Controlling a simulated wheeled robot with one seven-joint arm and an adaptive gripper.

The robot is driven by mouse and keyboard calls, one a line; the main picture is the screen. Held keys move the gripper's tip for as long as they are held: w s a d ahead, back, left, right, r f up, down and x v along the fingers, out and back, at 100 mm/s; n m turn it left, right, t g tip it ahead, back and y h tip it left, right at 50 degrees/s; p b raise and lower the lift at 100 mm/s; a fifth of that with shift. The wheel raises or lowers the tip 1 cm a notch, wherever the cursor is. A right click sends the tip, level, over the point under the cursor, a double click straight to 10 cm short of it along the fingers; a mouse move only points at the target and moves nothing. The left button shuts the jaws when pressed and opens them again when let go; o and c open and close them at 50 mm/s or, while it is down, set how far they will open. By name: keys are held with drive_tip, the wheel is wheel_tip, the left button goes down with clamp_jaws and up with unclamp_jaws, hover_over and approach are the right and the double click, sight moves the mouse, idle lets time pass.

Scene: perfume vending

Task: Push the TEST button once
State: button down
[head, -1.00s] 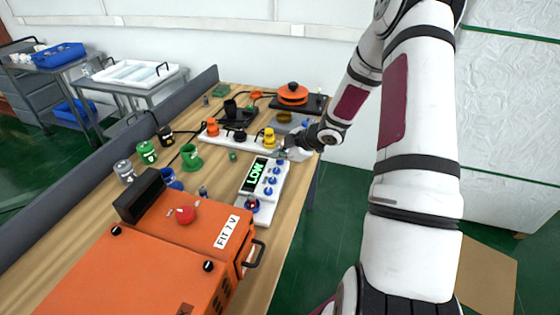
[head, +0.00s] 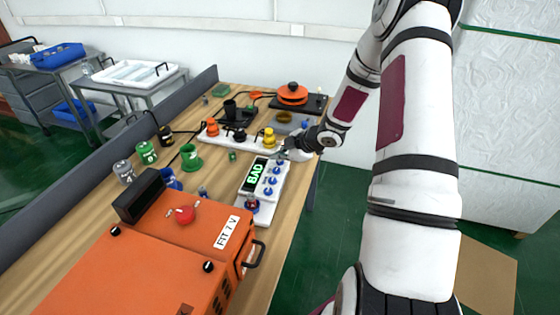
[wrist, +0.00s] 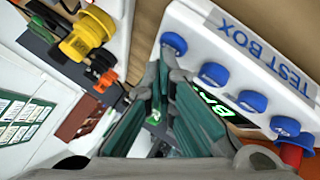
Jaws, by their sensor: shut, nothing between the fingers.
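The white test box (head: 259,190), labelled "TEST BOX" in the wrist view (wrist: 265,55), lies on the wooden table. No TEST label on a single button is readable. A red and blue piece (head: 252,204) sits at the box's near end. My gripper (head: 282,156) is shut and empty at the box's far end. In the wrist view its fingertips (wrist: 163,78) are close to the far blue knob; contact is unclear.
A large orange machine (head: 150,250) labelled "FIT 7 V" stands in front. A white rail (head: 240,138) with orange, black and yellow pieces lies just behind the box. Green and grey cups (head: 147,152) stand to the left. A grey divider edges the table.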

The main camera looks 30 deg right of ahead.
sight(280, 163)
drive_tip(key=shift+r+p, duration=0.75)
drive_tip(key=shift+r, duration=0.1)
drive_tip(key=shift+s+r+p, duration=0.15)
drive_tip(key=shift+r+p, duration=0.8)
drive_tip(key=shift+r, duration=0.35)
drive_tip(key=shift+r+p, duration=0.65)
drive_tip(key=shift+r, duration=0.55)
